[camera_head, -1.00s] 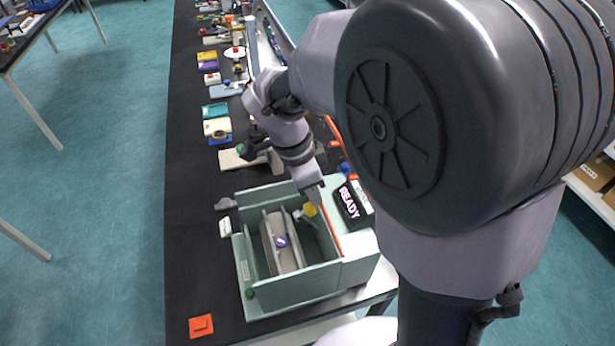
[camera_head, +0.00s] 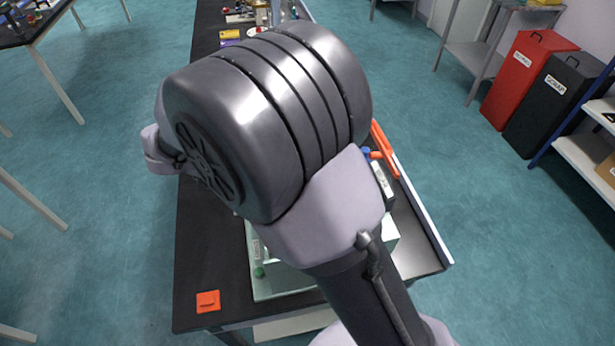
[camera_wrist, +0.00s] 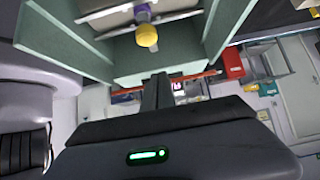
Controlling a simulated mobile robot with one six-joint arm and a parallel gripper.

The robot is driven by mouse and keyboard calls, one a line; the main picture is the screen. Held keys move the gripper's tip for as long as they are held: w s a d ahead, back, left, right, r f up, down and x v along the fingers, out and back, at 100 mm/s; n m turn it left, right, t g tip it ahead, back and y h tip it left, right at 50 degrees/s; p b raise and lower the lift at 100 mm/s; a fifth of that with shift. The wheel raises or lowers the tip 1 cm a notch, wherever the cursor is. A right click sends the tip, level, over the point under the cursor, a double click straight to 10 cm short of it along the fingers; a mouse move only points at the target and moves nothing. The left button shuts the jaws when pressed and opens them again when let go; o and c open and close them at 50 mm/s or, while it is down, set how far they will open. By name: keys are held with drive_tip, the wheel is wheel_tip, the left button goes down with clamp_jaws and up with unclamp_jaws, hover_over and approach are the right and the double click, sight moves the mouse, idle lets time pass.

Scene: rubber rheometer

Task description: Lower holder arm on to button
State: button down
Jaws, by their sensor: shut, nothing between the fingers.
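The rheometer's pale green case (camera_head: 285,282) shows in the head view only at its lower part, as my arm covers the rest. In the wrist view its green wall (camera_wrist: 72,42) and the yellow knob (camera_wrist: 147,37) are near the top. A purple piece (camera_wrist: 141,14) shows just above the knob, partly cut off; I cannot tell whether it is the button. The holder arm is not clearly made out. My gripper (camera_wrist: 158,80) is shut and empty, its fingers below the knob in the picture and apart from it. The head view hides the gripper.
An orange square (camera_head: 208,301) lies on the black bench top (camera_head: 205,240) at front left. An orange tool (camera_head: 383,148) lies to the right of my arm. Red (camera_head: 522,75) and black (camera_head: 555,105) bins stand at the far right.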

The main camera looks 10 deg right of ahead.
drive_tip(key=shift+h, duration=0.8)
drive_tip(key=shift+a+f+b, duration=0.55)
drive_tip(key=shift+a+f, duration=0.35)
drive_tip(key=shift+f, duration=0.15)
drive_tip(key=shift+a+f+b, duration=0.5)
drive_tip(key=shift+a+f, duration=0.35)
drive_tip(key=shift+f, duration=0.2)
drive_tip(key=p+v, duration=0.7)
drive_tip(key=v, duration=1)
drive_tip(key=shift+a, duration=0.25)
